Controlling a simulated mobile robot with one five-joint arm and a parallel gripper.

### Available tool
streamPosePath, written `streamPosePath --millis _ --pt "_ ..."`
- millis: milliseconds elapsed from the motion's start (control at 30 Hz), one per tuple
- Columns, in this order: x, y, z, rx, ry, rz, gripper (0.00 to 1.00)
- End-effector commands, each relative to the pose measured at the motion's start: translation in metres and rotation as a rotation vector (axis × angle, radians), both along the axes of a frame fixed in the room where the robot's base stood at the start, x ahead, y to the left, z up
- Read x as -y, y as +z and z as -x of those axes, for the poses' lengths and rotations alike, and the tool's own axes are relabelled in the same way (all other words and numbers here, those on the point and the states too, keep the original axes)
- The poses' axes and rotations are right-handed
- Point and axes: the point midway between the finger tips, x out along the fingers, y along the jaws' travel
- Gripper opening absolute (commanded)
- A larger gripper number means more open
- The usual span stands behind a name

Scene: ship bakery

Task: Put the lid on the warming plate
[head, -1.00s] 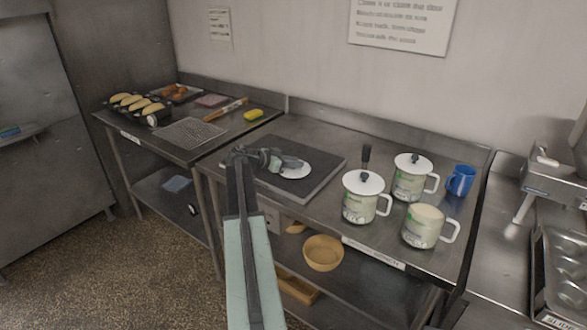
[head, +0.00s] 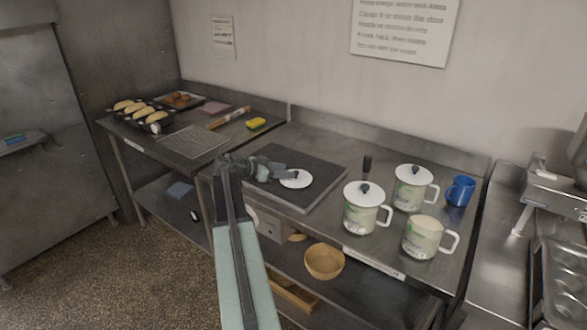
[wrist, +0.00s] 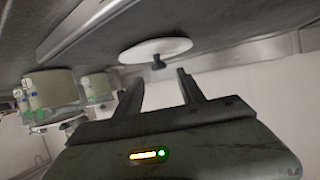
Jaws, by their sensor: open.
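The white lid (head: 296,179) with a dark knob lies on the dark, flat warming plate (head: 318,172) on the middle steel table. My gripper (head: 280,173) is open and empty, just left of the lid in the head view. In the wrist view, which is tilted nearly upside down, my two fingers (wrist: 156,80) are spread, with the lid (wrist: 155,49) beyond them. Its knob (wrist: 158,62) shows near the gap between the fingertips, apart from both. My arm hides part of the plate's left side.
Two lidded enamel pots (head: 365,210) (head: 412,190), an open pot (head: 424,237) and a blue mug (head: 460,190) stand right of the plate. The left table holds a wire rack (head: 195,140), bread pan (head: 140,115) and yellow sponge (head: 256,123). A wooden bowl (head: 324,262) sits below.

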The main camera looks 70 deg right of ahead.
Motion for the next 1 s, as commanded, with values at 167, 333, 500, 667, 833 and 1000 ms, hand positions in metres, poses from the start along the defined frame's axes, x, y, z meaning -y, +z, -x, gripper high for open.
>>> streamPosePath --millis 167,333,500,667,833,1000 --pt "-0.03 0.019 -0.022 0.0 0.0 0.0 0.46" --pt "-0.043 0.023 -0.032 0.0 -0.001 0.0 0.46" --pt "-0.044 0.023 -0.033 -0.001 -0.002 0.0 0.46" --pt "-0.044 0.023 -0.033 0.0 -0.001 -0.001 0.46" --pt "-0.091 0.003 -0.076 -0.023 0.11 -0.128 0.46" --pt "-0.241 -0.05 -0.175 -0.126 0.477 -0.492 0.46"
